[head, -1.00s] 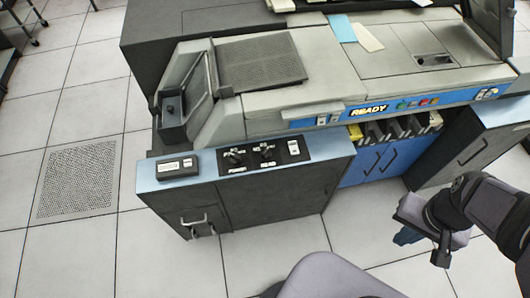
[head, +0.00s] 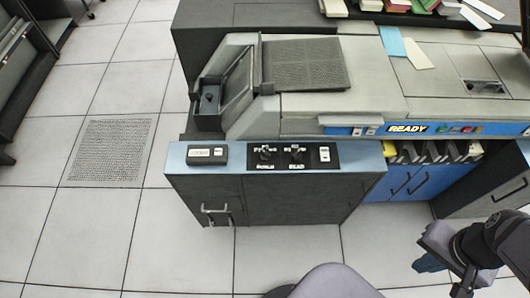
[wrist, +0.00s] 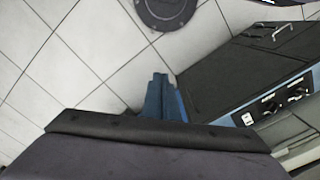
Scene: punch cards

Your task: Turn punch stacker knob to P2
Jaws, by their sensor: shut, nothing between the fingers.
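The punch stacker knob (head: 264,153) is a small black knob on a dark panel on the blue-grey ledge of the machine, above a label that seems to read PUNCH. A matching knob (head: 296,154), labelled READ, is just to its right. Their position marks are too small to read for certain. My gripper (head: 427,264) is shut and empty at the lower right, well apart from the panel. In the wrist view its blue fingers (wrist: 163,98) are together over the floor, with the knob panel (wrist: 282,100) at the right.
A small grey box (head: 207,155) sits left of the panel, and a white switch (head: 324,154) right of the knobs. A grey chair (head: 335,283) stands in front. Tiled floor (head: 290,250) is clear between cabinet and chair. A dark round base (wrist: 165,10) shows in the wrist view.

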